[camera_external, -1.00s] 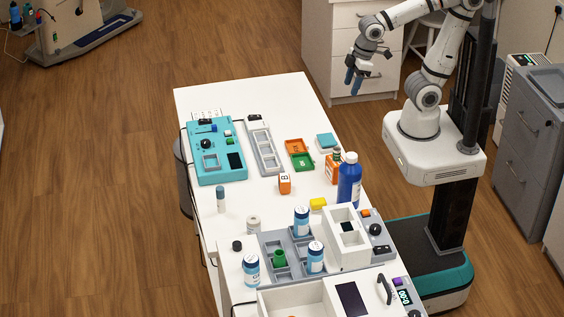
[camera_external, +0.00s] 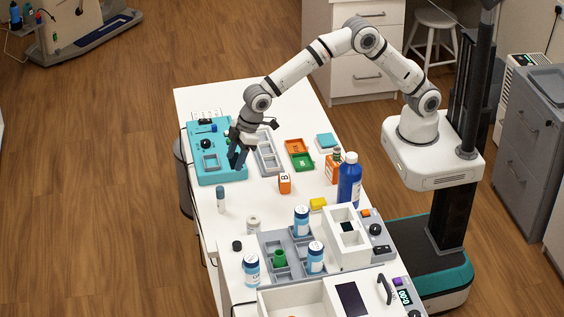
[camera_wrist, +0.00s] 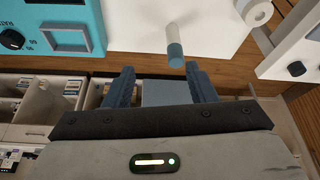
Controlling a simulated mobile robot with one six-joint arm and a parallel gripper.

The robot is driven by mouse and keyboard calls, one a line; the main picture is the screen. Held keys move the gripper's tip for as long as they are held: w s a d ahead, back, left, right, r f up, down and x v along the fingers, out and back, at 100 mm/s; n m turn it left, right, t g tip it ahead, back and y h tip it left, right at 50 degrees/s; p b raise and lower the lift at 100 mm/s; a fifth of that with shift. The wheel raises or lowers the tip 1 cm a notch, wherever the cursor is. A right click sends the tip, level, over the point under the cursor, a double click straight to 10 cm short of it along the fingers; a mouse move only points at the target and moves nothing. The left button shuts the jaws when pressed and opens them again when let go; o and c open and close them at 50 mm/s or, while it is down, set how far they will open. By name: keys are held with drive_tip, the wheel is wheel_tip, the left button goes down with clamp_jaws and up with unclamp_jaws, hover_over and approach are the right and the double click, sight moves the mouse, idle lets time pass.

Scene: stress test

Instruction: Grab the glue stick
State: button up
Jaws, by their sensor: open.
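The glue stick (camera_external: 220,200), a small upright white cylinder with a blue-grey end, stands on the white table near its left edge. In the wrist view the glue stick (camera_wrist: 175,42) shows above and beyond the fingertips, nearer the right finger, with a gap between. My gripper (camera_external: 238,160) is over the table near the front right corner of the teal device, behind and a little right of the glue stick. In the wrist view my gripper (camera_wrist: 161,75) has its two blue fingers apart with nothing held between them.
The teal device (camera_external: 232,177) and a grey tray (camera_external: 268,160) lie behind. An orange block (camera_external: 284,183) is to the right. A white roll (camera_external: 253,224), a black cap (camera_external: 237,245) and white-blue bottles (camera_external: 251,268) stand in front. The table around the glue stick is clear.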

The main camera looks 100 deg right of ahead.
hover_over(218, 197)
drive_tip(key=s+d, duration=0.2)
drive_tip(key=s, duration=0.1)
drive_tip(key=f, duration=0.6)
drive_tip(key=shift+w+a, duration=0.15)
drive_tip(key=shift+a, duration=0.05)
drive_tip(key=p+x, duration=0.1)
drive_tip(key=x, duration=0.6)
drive_tip(key=shift+f+p, duration=0.25)
drive_tip(key=shift+p, duration=0.15)
drive_tip(key=shift+c, duration=0.5)
drive_tip(key=c, duration=1)
drive_tip(key=shift+o, duration=0.2)
